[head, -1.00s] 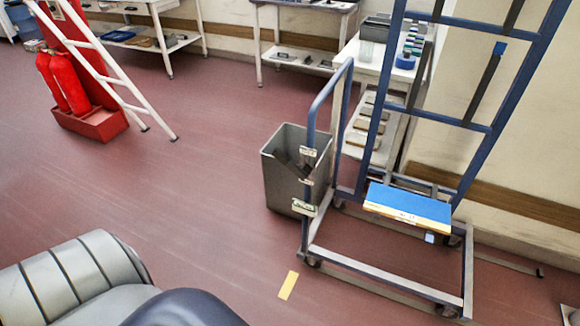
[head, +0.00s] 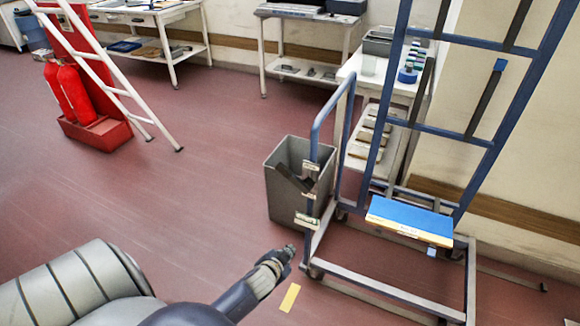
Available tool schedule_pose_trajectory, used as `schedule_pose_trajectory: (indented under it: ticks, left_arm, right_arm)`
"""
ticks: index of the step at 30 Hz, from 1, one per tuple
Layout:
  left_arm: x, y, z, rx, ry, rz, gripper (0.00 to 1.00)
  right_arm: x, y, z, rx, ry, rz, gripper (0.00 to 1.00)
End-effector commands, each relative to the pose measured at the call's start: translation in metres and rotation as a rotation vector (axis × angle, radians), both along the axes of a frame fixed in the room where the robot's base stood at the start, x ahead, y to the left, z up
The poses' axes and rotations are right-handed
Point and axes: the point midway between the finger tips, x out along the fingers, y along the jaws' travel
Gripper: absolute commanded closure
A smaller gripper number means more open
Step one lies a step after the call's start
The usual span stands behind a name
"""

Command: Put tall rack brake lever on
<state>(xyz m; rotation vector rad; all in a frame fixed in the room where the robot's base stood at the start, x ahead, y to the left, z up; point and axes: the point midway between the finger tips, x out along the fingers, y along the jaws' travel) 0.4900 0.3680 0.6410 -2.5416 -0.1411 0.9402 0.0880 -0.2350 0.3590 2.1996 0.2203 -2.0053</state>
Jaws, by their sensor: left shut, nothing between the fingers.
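The tall rack (head: 400,185) is a blue upright frame on a grey wheeled base at the right, with a blue push handle on its left side. A dark lever (head: 290,180), which looks like its brake lever, sticks out up and to the left from the handle post, in front of the grey bin. Small pale label plates sit on the post above and below it; their text is too small to read. My left gripper (head: 287,253) is shut and empty, below the lever and left of the base, apart from both. My right gripper is out of view.
A grey bin (head: 282,205) stands behind the handle post. A blue-topped board (head: 410,215) lies across the rack. Red extinguishers (head: 72,95) and a white ladder (head: 105,75) stand at the left. The floor (head: 190,185) between is clear, with a yellow mark (head: 289,298).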

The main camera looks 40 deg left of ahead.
Motion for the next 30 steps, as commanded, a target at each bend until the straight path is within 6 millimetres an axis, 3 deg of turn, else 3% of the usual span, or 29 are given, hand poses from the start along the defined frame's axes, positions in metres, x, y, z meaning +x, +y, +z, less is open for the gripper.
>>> schedule_pose_trajectory:
  ticks: [1, 3, 6, 10, 12, 15, 20, 30]
  left_arm:
    - [0.021, 0.011, 0.045, 0.035, -0.075, 0.006, 1.0]
    - [0.041, 0.025, 0.1, 0.081, -0.165, 0.015, 1.0]
    - [0.059, 0.039, 0.167, 0.137, -0.272, 0.029, 1.0]
    - [0.066, 0.048, 0.223, 0.183, -0.359, 0.045, 1.0]
    - [0.068, 0.051, 0.238, 0.197, -0.384, 0.048, 1.0]
    - [0.071, 0.053, 0.246, 0.204, -0.397, 0.051, 1.0]
    - [0.086, 0.059, 0.244, 0.205, -0.398, 0.051, 1.0]
    - [0.134, 0.078, 0.232, 0.203, -0.397, 0.051, 1.0]
  right_arm:
    - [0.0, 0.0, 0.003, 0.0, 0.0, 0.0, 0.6]
    - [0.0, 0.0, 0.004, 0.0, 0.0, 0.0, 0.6]
    - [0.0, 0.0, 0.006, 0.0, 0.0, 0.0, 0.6]
    - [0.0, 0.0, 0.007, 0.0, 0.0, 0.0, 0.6]
    - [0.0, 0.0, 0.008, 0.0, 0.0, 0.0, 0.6]
    - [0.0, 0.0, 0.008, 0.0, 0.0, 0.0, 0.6]
    - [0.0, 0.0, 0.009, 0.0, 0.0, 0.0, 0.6]
    - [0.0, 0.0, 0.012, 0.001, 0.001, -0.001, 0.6]
